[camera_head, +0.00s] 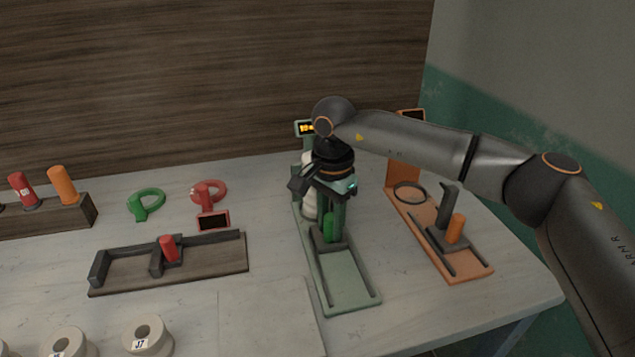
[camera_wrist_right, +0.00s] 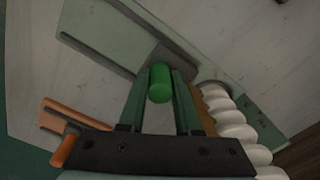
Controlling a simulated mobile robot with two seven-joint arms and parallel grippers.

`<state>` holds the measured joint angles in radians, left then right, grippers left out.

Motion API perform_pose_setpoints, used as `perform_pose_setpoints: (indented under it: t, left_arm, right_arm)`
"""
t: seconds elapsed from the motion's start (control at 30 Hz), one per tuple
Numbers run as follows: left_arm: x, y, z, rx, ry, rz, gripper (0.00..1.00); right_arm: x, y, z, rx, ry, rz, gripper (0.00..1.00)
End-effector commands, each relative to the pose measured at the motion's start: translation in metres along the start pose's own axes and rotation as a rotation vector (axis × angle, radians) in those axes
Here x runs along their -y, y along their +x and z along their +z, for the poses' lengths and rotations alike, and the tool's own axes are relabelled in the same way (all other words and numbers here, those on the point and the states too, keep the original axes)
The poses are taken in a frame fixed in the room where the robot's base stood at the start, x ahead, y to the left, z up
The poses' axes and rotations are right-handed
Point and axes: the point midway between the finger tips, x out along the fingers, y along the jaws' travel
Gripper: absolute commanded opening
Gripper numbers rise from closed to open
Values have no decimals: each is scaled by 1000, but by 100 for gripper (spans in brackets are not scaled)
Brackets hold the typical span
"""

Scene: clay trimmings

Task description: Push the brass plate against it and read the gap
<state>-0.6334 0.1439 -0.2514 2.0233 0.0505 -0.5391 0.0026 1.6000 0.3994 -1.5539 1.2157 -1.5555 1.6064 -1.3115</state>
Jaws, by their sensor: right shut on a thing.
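My right gripper (camera_head: 330,215) is over the green gauge (camera_head: 348,280) and shut on its green knob (camera_head: 329,226). In the right wrist view the knob (camera_wrist_right: 160,83) sits between the two fingertips, on a grey sliding block (camera_wrist_right: 163,56). The brass plate (camera_wrist_right: 204,115) shows partly behind the right finger, beside a row of white rounded pieces (camera_wrist_right: 232,120). I cannot tell whether plate and pieces touch. The gauge's display (camera_head: 306,128) is lit yellow at its far end; its digits are too small to read. My left gripper is not in view.
An orange gauge (camera_head: 468,262) with an orange knob stands to the right. A dark gauge (camera_head: 210,266) with a red knob lies to the left. Green (camera_head: 147,204) and red (camera_head: 209,191) ring tools lie behind it. Labelled white rolls (camera_head: 147,336) stand at the front left.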

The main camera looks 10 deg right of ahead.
Motion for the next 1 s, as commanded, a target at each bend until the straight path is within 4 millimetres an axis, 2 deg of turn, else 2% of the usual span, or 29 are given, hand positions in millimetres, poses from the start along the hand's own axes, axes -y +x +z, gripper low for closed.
perform_pose_setpoints:
  t: [1.0]
  left_arm:
    - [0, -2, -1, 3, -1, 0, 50]
  right_arm:
    - [8, 4, -3, 3, -2, 4, 0]
